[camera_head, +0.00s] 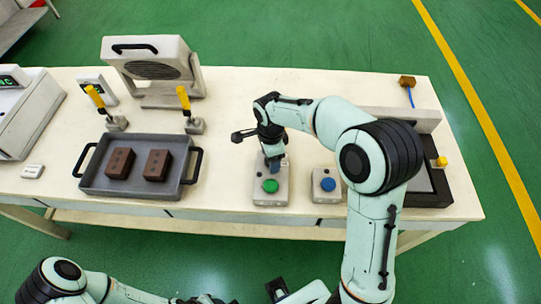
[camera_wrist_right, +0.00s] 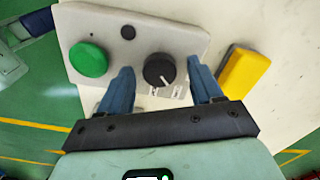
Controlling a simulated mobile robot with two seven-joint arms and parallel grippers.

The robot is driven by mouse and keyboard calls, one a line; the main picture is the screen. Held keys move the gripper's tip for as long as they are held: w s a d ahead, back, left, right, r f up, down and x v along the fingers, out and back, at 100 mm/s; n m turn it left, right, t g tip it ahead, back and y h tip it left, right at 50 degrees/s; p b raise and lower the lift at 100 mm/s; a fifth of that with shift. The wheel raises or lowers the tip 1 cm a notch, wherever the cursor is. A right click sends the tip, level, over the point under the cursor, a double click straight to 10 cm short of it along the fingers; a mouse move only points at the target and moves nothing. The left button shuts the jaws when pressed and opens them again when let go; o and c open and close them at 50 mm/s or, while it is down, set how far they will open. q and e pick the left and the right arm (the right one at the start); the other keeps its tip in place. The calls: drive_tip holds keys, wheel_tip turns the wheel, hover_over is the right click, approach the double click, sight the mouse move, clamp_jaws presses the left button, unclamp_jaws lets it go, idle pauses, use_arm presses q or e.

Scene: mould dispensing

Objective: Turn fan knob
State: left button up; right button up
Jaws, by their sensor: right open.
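The fan knob (camera_wrist_right: 158,70) is a round black knob with a white pointer line, on a light grey control box (camera_wrist_right: 135,35) beside a green button (camera_wrist_right: 88,59). The same control box shows in the head view (camera_head: 264,197), with its green button (camera_head: 270,186) to the front. My right gripper (camera_wrist_right: 160,68) is open, with its blue fingers on either side of the knob; contact cannot be made out. In the head view my right gripper (camera_head: 274,162) is over the back of this box. My left arm runs along the bottom edge, its fingers not clear.
A second box with a blue button (camera_head: 328,184) stands to the right. A grey fan unit (camera_head: 150,65) stands at the back left. A dark tray (camera_head: 127,191) with two brown blocks (camera_head: 119,163) (camera_head: 157,165) lies left, near yellow-handled clamps (camera_head: 184,98). The table between tray and box is clear.

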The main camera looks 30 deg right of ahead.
use_arm(q)
drive_tip(key=shift+w+r+p, duration=0.3)
drive_tip(key=shift+r+p, duration=0.1)
drive_tip(key=shift+r, duration=0.1)
drive_tip(key=shift+w+r+p, duration=0.3)
drive_tip(key=shift+r+p, duration=0.1)
drive_tip(key=shift+r, duration=0.1)
use_arm(e)
wheel_tip(320, 180, up, 13)
drive_tip(key=shift+r, duration=0.2)
